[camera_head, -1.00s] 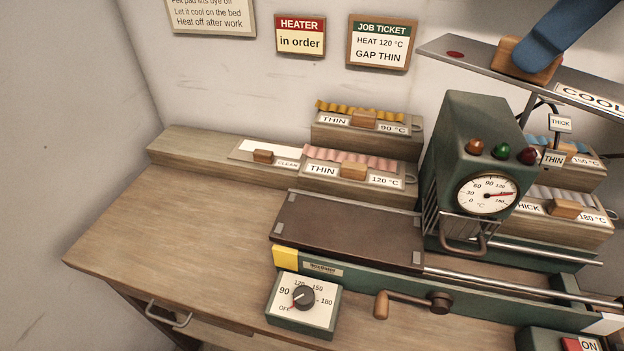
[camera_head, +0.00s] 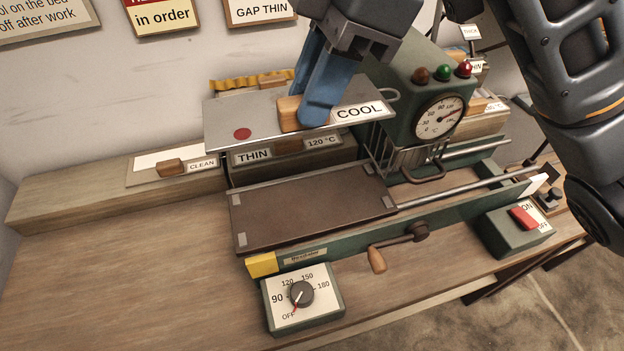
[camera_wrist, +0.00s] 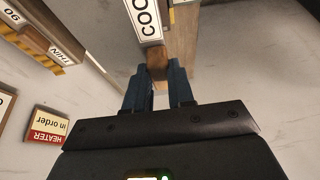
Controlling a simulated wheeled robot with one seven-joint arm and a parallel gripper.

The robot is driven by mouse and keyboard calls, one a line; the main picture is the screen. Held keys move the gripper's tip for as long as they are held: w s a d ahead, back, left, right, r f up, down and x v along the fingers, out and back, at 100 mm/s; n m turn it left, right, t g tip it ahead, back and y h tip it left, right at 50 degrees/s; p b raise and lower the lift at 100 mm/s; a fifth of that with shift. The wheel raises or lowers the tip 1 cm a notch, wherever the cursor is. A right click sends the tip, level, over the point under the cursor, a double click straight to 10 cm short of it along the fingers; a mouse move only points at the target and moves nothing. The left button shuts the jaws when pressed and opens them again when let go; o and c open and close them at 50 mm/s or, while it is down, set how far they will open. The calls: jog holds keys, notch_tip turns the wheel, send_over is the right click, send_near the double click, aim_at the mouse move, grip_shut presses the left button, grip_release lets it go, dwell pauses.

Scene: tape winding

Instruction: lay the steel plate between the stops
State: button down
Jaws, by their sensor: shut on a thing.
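The steel plate (camera_head: 262,116) is a flat grey sheet with a red dot, a wooden grip block and a COOL label. My gripper (camera_head: 308,115) is shut on its wooden block and holds the plate up, over the rear of the brown bed (camera_head: 310,207). In the wrist view the blue fingers of my gripper (camera_wrist: 159,92) close on the block (camera_wrist: 157,62), and the COOL label (camera_wrist: 143,20) shows beyond. The bed has small grey corner pieces, which may be the stops (camera_head: 240,240). The plate partly hides the rear shelf.
The green heater carriage (camera_head: 420,95) with dial and lamps stands right of the plate, close to its end. A crank (camera_head: 378,258), a heat knob box (camera_head: 302,296) and a red switch (camera_head: 523,218) lie along the front. The CLEAN holder (camera_head: 172,167) is left. Front-left bench is clear.

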aim_at(368, 112)
notch_tip(368, 112, down, 18)
jog(key=shift+r, duration=0.25)
jog(key=shift+f, duration=0.1)
jog(key=shift+f, duration=0.25)
jog(key=c, duration=1)
grip_release()
jog(key=shift+d+r, duration=0.1)
jog(key=shift+r, duration=0.45)
jog(key=v, duration=1.1)
jog(key=shift+d+r+b, duration=0.15)
jog(key=shift+r+b, duration=0.15)
jog(key=shift+b, duration=0.05)
